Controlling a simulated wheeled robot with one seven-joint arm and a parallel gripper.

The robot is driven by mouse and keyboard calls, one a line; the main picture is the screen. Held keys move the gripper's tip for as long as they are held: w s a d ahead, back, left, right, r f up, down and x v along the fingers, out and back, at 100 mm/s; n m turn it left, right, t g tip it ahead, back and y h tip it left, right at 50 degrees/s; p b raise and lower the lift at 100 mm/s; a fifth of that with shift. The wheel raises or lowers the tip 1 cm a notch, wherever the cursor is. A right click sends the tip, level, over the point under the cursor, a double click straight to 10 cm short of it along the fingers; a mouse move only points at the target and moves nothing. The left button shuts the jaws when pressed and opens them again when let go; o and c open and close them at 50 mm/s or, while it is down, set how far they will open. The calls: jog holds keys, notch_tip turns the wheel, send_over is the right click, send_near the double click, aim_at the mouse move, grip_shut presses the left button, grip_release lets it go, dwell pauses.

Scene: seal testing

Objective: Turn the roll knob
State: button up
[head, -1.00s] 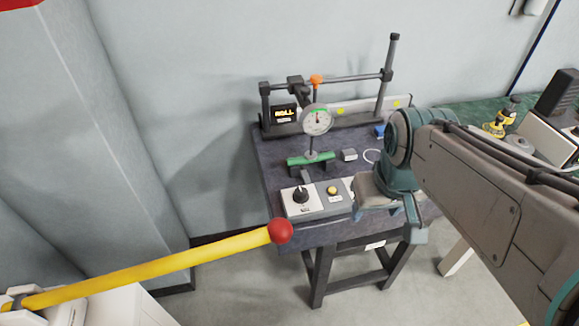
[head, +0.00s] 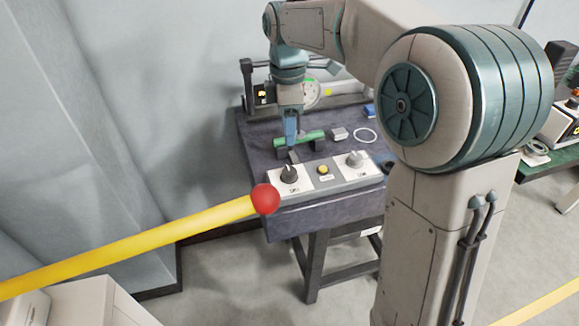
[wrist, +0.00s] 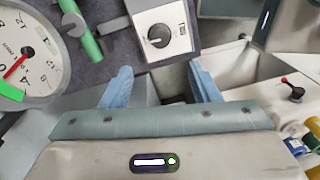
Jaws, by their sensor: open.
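A dark knob (head: 289,174) on a white plate sits at the left end of a grey control panel (head: 326,181); a pale knob (head: 355,158) sits at its right end. Their labels are too small to read. My gripper (head: 291,143) points down just behind the dark knob, near the green cylinder. In the wrist view one knob (wrist: 160,36) on a white plate lies ahead of my gripper (wrist: 160,68), roughly centred between the fingers. The fingers are apart with nothing between them. No contact with the knob shows.
A yellow button (head: 323,169) sits between the knobs. A green cylinder (head: 315,135) lies behind the panel, with a dial gauge (wrist: 25,55) at left in the wrist view. A yellow bar with a red ball end (head: 264,198) juts in front of the bench's left corner.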

aim_at(289, 170)
jog(key=f, duration=0.8)
jog(key=f+b, duration=0.1)
jog(key=f, duration=0.3)
jog(key=shift+s+f, duration=0.1)
jog(key=shift+s, duration=0.2)
jog(key=c, duration=1)
